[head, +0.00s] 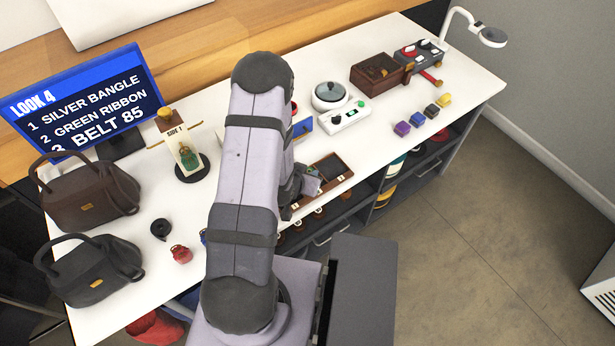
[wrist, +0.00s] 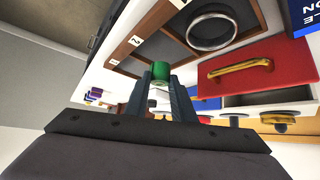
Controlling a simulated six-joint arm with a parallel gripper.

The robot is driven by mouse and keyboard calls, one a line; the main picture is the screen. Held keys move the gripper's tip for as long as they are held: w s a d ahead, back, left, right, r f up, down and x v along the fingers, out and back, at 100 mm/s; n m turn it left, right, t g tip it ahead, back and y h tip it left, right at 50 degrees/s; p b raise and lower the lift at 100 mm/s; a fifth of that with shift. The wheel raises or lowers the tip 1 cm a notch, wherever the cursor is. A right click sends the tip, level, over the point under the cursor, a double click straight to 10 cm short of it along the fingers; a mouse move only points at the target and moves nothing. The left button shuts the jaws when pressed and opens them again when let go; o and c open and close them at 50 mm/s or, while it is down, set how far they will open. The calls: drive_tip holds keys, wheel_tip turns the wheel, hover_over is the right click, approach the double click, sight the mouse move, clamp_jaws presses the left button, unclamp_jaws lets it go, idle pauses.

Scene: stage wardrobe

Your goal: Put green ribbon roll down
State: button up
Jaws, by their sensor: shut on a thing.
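In the wrist view my gripper (wrist: 161,82) is shut on the green ribbon roll (wrist: 160,72), held between the two fingertips. The roll is over or beside the wooden tray (wrist: 151,24), near its label 2; I cannot tell whether it touches the tray. A silver bangle (wrist: 189,33) lies in a dark compartment of this tray. In the head view the tray (head: 346,164) is partly hidden behind my arm, and I cannot make out the roll there.
A red drawer front with a gold handle (wrist: 240,67) is close to the right of my gripper in the wrist view. In the head view, a screen (head: 85,100) lists Look 4. Handbags (head: 90,200), a black coil (head: 160,229) and a white device (head: 343,117) stand on the table.

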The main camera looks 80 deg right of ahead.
drive_tip(key=shift+f, duration=1.3)
drive_tip(key=shift+f, duration=0.1)
drive_tip(key=shift+f, duration=0.15)
drive_tip(key=o, duration=1)
drive_tip(key=shift+r, duration=0.3)
drive_tip(key=shift+p+v, duration=2.15)
drive_tip(key=shift+v, duration=3.85)
